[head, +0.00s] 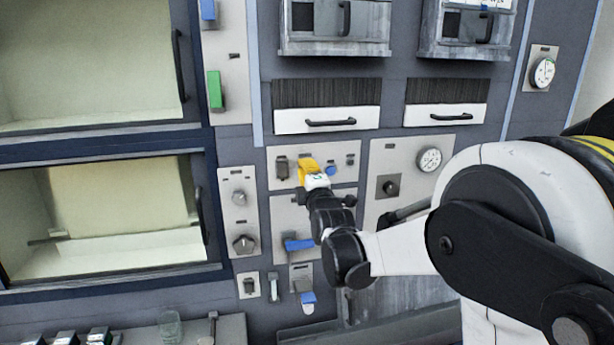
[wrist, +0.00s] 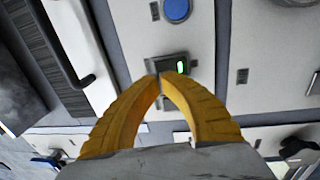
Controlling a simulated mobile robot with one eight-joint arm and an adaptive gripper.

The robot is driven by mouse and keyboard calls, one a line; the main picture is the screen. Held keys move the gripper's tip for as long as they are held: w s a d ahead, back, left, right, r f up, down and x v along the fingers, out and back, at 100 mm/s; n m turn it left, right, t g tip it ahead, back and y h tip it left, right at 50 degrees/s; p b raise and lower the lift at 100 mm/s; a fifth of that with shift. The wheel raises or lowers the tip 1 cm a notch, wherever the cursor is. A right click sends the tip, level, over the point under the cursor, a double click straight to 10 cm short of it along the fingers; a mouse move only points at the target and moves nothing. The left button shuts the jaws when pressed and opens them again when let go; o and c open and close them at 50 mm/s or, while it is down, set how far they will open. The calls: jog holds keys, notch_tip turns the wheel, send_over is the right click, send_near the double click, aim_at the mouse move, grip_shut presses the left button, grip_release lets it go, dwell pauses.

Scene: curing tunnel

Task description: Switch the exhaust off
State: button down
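My gripper (head: 308,170) is at the grey control panel (head: 340,178) in the head view, its yellow fingers pointing at the panel. In the wrist view the fingertips (wrist: 161,78) are together, with nothing seen between them. Just beyond the tips is a dark switch housing (wrist: 166,64) with a lit green spot; the fingertips overlap its edge, and I cannot tell whether they touch it. In the head view my gripper hides this switch. A blue button (head: 331,170) sits right of the gripper, and a dark switch (head: 283,168) sits left. The labels are too small to read, so I cannot tell which is the exhaust.
Drawers with black handles (head: 330,122) are above the panel. Below are a blue-handled lever (head: 299,245) and another blue-tipped one (head: 307,297). A knob panel (head: 240,215) is at left, beside the glass-fronted chamber (head: 110,215). A round gauge (head: 429,160) is at right.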

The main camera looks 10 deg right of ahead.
jog(key=shift+w, duration=0.45)
jog(key=shift+w+r, duration=0.4)
jog(key=shift+w, duration=0.1)
